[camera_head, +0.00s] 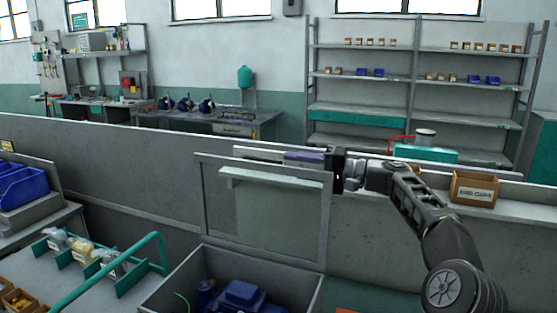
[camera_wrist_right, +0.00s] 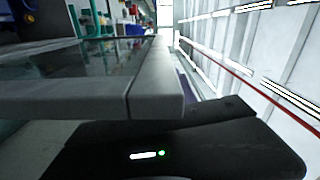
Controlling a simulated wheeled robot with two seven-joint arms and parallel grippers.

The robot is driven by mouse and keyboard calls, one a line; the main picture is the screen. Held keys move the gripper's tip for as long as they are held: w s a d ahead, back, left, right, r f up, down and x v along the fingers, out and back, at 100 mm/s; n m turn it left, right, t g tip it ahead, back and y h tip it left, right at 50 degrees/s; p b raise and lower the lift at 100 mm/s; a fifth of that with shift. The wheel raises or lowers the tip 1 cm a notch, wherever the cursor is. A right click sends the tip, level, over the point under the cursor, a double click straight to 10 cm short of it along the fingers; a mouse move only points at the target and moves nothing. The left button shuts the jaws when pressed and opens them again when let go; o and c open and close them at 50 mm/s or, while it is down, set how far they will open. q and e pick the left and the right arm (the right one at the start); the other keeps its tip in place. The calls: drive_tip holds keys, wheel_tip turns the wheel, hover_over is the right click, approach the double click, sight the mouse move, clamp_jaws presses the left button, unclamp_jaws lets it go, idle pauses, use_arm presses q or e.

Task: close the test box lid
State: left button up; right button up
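The test box (camera_head: 160,297) stands open at the bottom centre of the head view, with blue parts (camera_head: 240,293) inside. Its lid (camera_head: 328,225), a clear pane in a grey frame, stands raised above the back of the box. My right gripper (camera_head: 280,155) reaches in from the right, its fingers running left along the lid's top edge, on the far side. In the right wrist view the lid's grey frame (camera_wrist_right: 155,95) fills the near middle and hides most of the fingers. I cannot tell contact or finger gap. My left gripper is not in view.
A long grey partition (camera_head: 110,165) runs behind the box. A rack with a teal handle (camera_head: 110,268) stands left of the box, near blue bins (camera_head: 22,187).

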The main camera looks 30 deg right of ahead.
sight(279, 163)
drive_tip(key=p+x, duration=0.1)
drive_tip(key=x, duration=0.3)
drive_tip(key=shift+w+a, duration=0.15)
drive_tip(key=shift+w, duration=0.05)
drive_tip(key=shift+c, duration=0.4)
drive_tip(key=c, duration=0.6)
clamp_jaws()
drive_tip(key=shift+f, duration=0.15)
